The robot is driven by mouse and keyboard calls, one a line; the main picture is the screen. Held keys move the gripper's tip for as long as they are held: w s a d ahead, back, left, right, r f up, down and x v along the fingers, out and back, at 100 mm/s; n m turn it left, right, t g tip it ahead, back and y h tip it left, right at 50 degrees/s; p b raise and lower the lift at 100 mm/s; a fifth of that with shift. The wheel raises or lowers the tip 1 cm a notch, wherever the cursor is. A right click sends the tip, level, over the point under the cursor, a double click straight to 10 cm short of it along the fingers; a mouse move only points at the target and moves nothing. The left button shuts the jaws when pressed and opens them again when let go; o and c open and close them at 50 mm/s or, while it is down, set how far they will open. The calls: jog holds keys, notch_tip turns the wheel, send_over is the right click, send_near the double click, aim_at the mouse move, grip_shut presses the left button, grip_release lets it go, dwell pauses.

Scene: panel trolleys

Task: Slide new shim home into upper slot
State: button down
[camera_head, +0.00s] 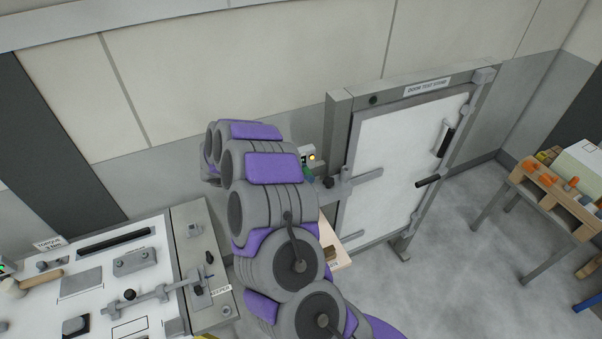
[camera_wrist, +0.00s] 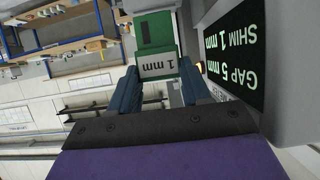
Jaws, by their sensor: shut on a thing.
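The new shim (camera_wrist: 157,38) is a green piece with a white "1 mm" label, in the top middle of the wrist view. My gripper (camera_wrist: 160,75) is shut on it, with a blue-grey finger on either side of the label end. In the head view my arm hides most of the gripper, beside the upper hinge (camera_head: 337,187) of the door test stand (camera_head: 339,125). A small green patch shows there by the arm. I cannot make out the upper slot or tell whether the shim is in it.
A dark display (camera_wrist: 240,45) in the wrist view reads "GAP 5 mm, SHIM 1 mm", close to the right finger. The white door panel (camera_head: 400,150) has a black handle. A workbench (camera_head: 100,285) stands at lower left and a parts table (camera_head: 545,195) at right, with open floor between stand and table.

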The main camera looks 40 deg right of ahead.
jog(key=shift+d+y+p, duration=0.6)
jog(key=shift+d+p, duration=0.45)
jog(key=shift+p, duration=0.25)
jog(key=shift+a+p, duration=0.15)
jog(key=shift+p, duration=0.25)
dwell(1.0)
jog(key=shift+f+b, duration=0.4)
jog(key=shift+f, duration=1.3)
jog(key=shift+c, duration=2.2)
grip_release()
jog(key=shift+r, duration=0.1)
jog(key=p+v, duration=0.1)
jog(key=v, duration=0.7)
jog(key=shift+p, duration=0.3)
